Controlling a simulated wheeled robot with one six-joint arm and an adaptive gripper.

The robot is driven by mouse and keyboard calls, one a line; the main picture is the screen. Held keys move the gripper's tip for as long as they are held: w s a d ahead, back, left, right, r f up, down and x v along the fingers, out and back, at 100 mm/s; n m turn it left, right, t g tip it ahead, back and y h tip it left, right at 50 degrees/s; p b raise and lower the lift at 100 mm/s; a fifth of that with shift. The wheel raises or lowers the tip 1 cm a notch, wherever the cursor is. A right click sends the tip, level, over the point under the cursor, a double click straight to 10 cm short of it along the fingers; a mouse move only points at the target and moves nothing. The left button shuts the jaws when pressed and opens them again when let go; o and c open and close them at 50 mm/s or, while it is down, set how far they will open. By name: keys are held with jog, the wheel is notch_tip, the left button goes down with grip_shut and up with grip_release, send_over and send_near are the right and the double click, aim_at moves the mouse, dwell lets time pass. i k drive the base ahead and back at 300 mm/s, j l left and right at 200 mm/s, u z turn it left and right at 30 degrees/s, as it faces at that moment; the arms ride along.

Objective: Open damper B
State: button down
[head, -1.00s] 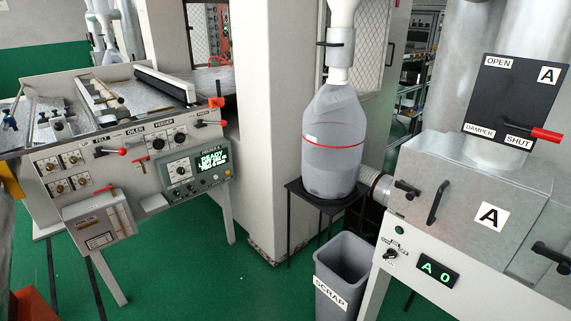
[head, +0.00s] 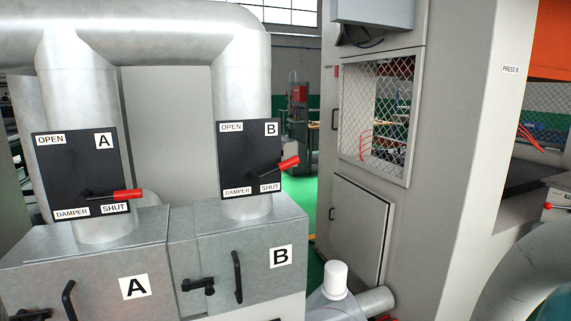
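Damper B's black plate (head: 249,150) is on the round duct above box B in the head view. It is marked OPEN at the upper left and SHUT at the lower right. Its red-handled lever (head: 288,164) points right and slightly up, just above the SHUT label. Damper A's plate (head: 80,165) is to its left, and its red lever (head: 128,195) points right by its own SHUT label. My gripper is not in view.
Grey metal boxes labelled A (head: 134,287) and B (head: 281,257) stand below the dampers, with protruding black handles. A large press housing (head: 455,130) stands on the right. A white-capped grey fitting (head: 335,280) is at the bottom centre. Green floor shows between them.

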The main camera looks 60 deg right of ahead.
aim_at(255, 180)
jog(key=l+z, duration=0.1)
jog(key=z, duration=0.35)
jog(key=l+z, duration=0.15)
jog(key=z, duration=0.25)
